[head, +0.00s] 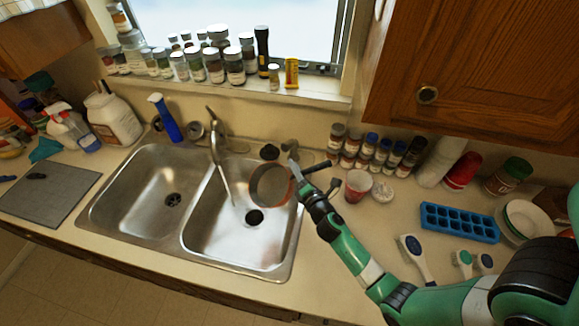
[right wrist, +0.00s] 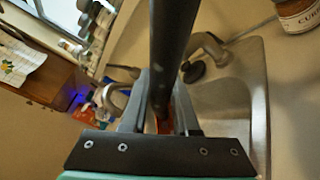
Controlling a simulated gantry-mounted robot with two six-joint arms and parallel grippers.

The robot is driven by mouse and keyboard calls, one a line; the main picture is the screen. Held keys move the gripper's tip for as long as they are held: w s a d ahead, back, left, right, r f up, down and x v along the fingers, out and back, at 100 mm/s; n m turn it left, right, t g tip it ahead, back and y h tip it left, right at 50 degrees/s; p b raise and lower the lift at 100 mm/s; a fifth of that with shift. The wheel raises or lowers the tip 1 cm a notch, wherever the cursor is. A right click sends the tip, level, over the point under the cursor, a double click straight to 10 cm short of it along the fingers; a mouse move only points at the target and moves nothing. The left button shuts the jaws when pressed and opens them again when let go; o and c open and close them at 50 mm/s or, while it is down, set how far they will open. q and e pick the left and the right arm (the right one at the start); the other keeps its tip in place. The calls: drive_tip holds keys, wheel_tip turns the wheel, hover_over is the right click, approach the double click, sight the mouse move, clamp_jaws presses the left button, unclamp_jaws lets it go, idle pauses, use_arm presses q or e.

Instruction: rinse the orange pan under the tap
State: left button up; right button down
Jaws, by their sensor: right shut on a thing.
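The orange pan (head: 270,186) is over the right basin of the sink, tilted, with its grey inside showing and an orange rim. My right gripper (head: 300,182) is at the pan's right side, shut on its dark handle. In the right wrist view the dark handle (right wrist: 172,60) runs between the fingers, and only a little orange shows behind it. The tap (head: 214,135) stands at the back between the two basins. A thin pale streak, which looks like running water, drops from it into the right basin, left of the pan. My left gripper is not in view.
The left basin (head: 158,185) is empty. A blue spray bottle (head: 165,120) stands behind the sink. A grey board (head: 48,192) lies at left.

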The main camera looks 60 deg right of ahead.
drive_tip(key=f+m, duration=0.2)
drive_tip(key=f, duration=0.1)
drive_tip(key=d+f+m+y+b, duration=0.1)
drive_tip(key=f, duration=0.3)
drive_tip(key=s+d+f+m+y, duration=0.1)
drive_tip(key=f+m, duration=0.1)
drive_tip(key=f, duration=0.1)
drive_tip(key=shift+s+d+f+m, duration=0.1)
drive_tip(key=shift+d+f+m, duration=0.1)
drive_tip(key=shift+m, duration=0.1)
